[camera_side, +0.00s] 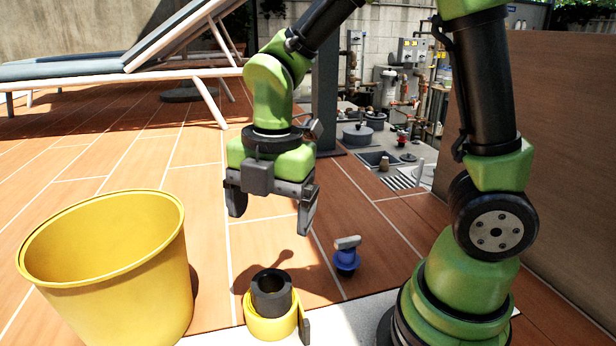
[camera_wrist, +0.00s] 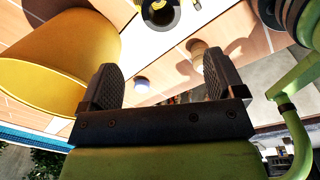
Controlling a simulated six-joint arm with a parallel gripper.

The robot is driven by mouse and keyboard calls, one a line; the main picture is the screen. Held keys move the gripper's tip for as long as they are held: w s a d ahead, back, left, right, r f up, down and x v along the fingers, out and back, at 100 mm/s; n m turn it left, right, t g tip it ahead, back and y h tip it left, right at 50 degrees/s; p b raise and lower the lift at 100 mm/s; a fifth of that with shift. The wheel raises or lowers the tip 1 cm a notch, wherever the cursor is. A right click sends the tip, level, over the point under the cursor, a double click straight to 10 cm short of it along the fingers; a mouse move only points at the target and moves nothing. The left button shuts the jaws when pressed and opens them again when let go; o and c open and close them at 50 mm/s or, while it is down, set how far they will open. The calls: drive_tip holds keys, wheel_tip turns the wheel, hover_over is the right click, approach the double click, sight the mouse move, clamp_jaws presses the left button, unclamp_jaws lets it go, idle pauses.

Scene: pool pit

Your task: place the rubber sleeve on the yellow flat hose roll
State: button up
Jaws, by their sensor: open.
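The rubber sleeve (camera_side: 271,292) is a short black tube standing upright on the yellow flat hose roll (camera_side: 270,325), at the bottom middle of the side view. In the wrist view the sleeve (camera_wrist: 160,13) shows at the top edge, with a bit of yellow (camera_wrist: 139,3) from the roll beside it. My gripper (camera_side: 272,212) hangs above the deck, above and behind the sleeve, apart from it. Its fingers are spread wide with nothing between them. In the wrist view my gripper (camera_wrist: 160,80) is also open and empty.
A large yellow bucket (camera_side: 110,275) stands at the left, close to the roll. A blue-based valve-like part (camera_side: 346,258) sits to the right. A lounger (camera_side: 120,65) is at the back left. Pipework (camera_side: 405,85) and a sunken pit lie behind. Tiled deck between is clear.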

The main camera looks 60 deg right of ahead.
drive_tip(key=s+d+r+m+t+y, duration=0.1)
drive_tip(key=s+r+m+t, duration=0.5)
drive_tip(key=m, duration=1.8)
drive_tip(key=s+d+r, duration=0.1)
drive_tip(key=s+r, duration=0.2)
drive_tip(key=r, duration=0.1)
drive_tip(key=shift+s+r+y, duration=0.3)
drive_tip(key=shift+s, duration=0.05)
